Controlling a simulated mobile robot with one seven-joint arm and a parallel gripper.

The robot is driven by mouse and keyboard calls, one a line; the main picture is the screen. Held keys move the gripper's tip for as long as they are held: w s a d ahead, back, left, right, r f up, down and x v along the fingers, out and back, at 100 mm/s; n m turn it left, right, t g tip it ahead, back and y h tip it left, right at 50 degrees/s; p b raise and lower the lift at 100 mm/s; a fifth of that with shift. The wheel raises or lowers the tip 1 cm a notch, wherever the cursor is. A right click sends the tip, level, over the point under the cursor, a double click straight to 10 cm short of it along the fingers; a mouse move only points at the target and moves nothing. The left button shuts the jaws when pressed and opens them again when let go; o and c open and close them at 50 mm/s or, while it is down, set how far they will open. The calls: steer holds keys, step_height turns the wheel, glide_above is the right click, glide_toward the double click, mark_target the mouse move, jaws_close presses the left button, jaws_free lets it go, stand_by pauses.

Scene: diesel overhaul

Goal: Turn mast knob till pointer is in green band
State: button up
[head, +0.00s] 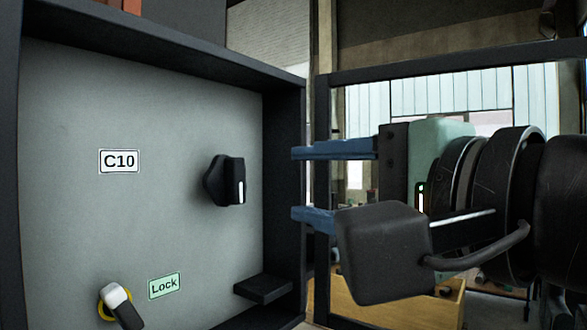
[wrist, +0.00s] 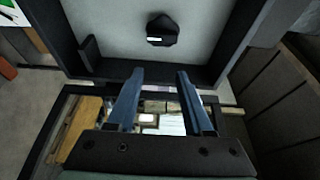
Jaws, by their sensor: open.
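A black knob (head: 225,180) with a white pointer line stands out from the grey panel marked C10; in the head view its line is upright. In the wrist view the knob (wrist: 168,28) is at the top centre, beyond the fingertips. I see no green band around it, and I cannot tell whether this is the mast knob. My gripper (head: 294,183) is open and empty, its two blue fingers pointing left towards the knob, apart from it. In the wrist view my gripper (wrist: 160,72) shows clear space between its fingers.
The panel sits in a deep black frame (head: 285,140) whose right wall is close to my fingertips. A small black ledge (head: 263,288) juts out below the knob. A white-and-black switch with a yellow ring (head: 119,303) is at lower left, beside a green Lock label (head: 164,286).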

mark_target(240, 175)
steer(key=shift+w+a+n+g+y+b, duration=0.5)
steer(key=shift+n+y+b, duration=1.05)
steer(key=shift+n, duration=2.2)
steer(key=shift+w+a+n+g+y+b, duration=0.3)
steer(key=shift+a+n+y+b, duration=0.6)
steer(key=shift+n+b, duration=1.95)
steer(key=shift+w+a+n+g+y+b, duration=0.35)
steer(key=shift+n+y+b, duration=0.8)
steer(key=shift+n, duration=3.55)
steer(key=shift+a+y+p, duration=0.2)
steer(key=shift+y+p, duration=0.2)
steer(key=shift+p, duration=0.05)
steer(key=shift+w+a, duration=0.8)
steer(key=shift+a, duration=0.25)
